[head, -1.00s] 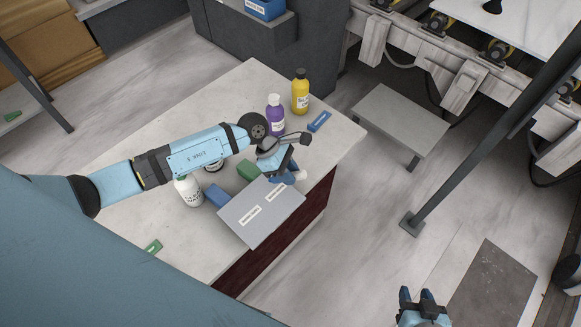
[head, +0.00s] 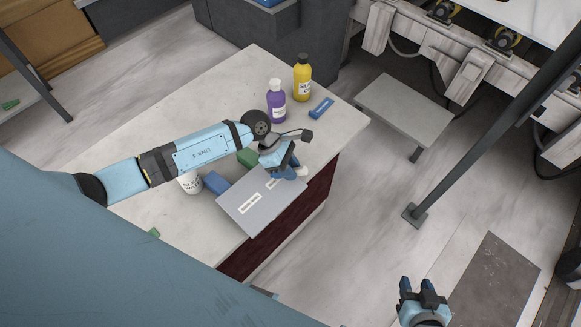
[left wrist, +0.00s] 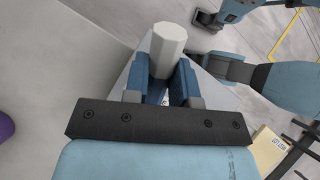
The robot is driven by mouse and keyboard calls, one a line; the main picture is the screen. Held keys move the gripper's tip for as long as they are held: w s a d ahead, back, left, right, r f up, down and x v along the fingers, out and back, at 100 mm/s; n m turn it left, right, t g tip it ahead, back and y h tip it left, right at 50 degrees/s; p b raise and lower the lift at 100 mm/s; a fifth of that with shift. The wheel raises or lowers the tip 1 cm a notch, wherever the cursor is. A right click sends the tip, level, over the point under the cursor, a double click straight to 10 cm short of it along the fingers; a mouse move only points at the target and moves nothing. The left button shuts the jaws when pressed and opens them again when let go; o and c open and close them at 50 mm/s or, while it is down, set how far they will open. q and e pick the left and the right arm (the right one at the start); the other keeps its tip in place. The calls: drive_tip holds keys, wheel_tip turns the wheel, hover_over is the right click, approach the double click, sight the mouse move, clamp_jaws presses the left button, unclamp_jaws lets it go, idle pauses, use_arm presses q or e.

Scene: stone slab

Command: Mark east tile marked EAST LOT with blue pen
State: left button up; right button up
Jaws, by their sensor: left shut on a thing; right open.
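A grey slab (head: 240,222) with two pale label strips lies at the table's front edge. The left label (head: 250,203) is clear of my gripper; the right label (head: 271,184) is partly covered, and I cannot read either. My left gripper (head: 290,171) is over the slab's right end, shut on a pen with a white faceted barrel (left wrist: 168,45). The pen's white end (head: 301,172) shows beside the fingers in the head view. Its tip is hidden, so I cannot tell its ink colour or whether it touches the slab. My right gripper (head: 424,287) is open and empty, low over the floor.
A blue block (head: 216,182), a green block (head: 247,157) and a white bottle (head: 190,182) stand close behind the slab. Purple (head: 277,103) and yellow (head: 302,79) bottles and a blue labelled piece (head: 321,108) are farther back. A low grey bench (head: 404,108) stands right.

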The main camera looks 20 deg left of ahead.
sight(303, 174)
use_arm(q)
drive_tip(key=shift+f+b, duration=0.4)
drive_tip(key=shift+f, duration=0.05)
idle(0.6)
drive_tip(key=shift+f+b, duration=0.15)
drive_tip(key=shift+b, duration=0.15)
idle(1.3)
drive_tip(key=shift+w+d+b, duration=0.15)
drive_tip(key=shift+d+b, duration=0.45)
drive_tip(key=shift+d, duration=0.3)
drive_tip(key=shift+w+d+b, duration=0.15)
drive_tip(key=shift+d+b, duration=0.4)
drive_tip(key=shift+d, duration=0.3)
idle(2.4)
drive_tip(key=shift+r+p, duration=1.95)
drive_tip(key=shift+r, duration=1.55)
